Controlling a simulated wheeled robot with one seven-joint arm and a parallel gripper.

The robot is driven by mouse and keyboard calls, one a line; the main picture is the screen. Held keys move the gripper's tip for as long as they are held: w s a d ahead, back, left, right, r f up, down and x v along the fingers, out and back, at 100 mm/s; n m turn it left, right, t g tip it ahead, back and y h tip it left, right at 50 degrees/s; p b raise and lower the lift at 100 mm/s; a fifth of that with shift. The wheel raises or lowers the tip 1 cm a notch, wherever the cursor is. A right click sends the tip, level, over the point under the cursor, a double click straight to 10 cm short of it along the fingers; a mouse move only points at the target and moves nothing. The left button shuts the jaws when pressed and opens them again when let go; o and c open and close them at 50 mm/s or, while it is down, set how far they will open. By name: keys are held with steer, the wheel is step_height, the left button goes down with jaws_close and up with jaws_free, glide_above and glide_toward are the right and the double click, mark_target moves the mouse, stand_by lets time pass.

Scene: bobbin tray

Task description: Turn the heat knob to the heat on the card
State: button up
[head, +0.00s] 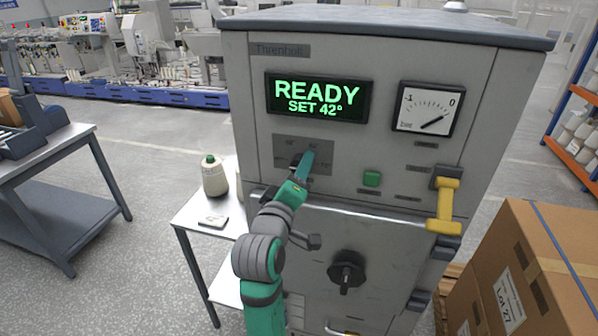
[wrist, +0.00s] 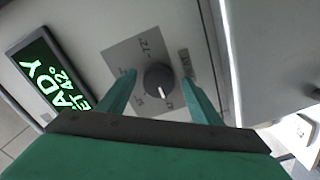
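The heat knob (wrist: 159,77) is a round dark knob with a white pointer line, on a grey dial plate (wrist: 122,52) with printed marks. In the wrist view its line points toward the bottom of the picture. My gripper (wrist: 159,76) is open, one green finger on each side of the knob, with visible gaps. In the head view my gripper (head: 304,168) is at the plate (head: 322,147) and hides most of the knob. The display (head: 318,97) reads READY, SET 42°. I cannot make out a card with a heat on it.
The grey cabinet (head: 240,110) also bears a gauge (head: 428,108), a green button (head: 372,179), a yellow handle (head: 443,205) and a black lower knob (head: 346,272). A side table holds a cone (head: 214,177) and a small flat item (head: 213,220). A carton (head: 535,250) stands right.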

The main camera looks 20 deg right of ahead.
steer(key=v, duration=1)
steer(key=shift+s+a, duration=0.2)
steer(key=shift+s, duration=0.2)
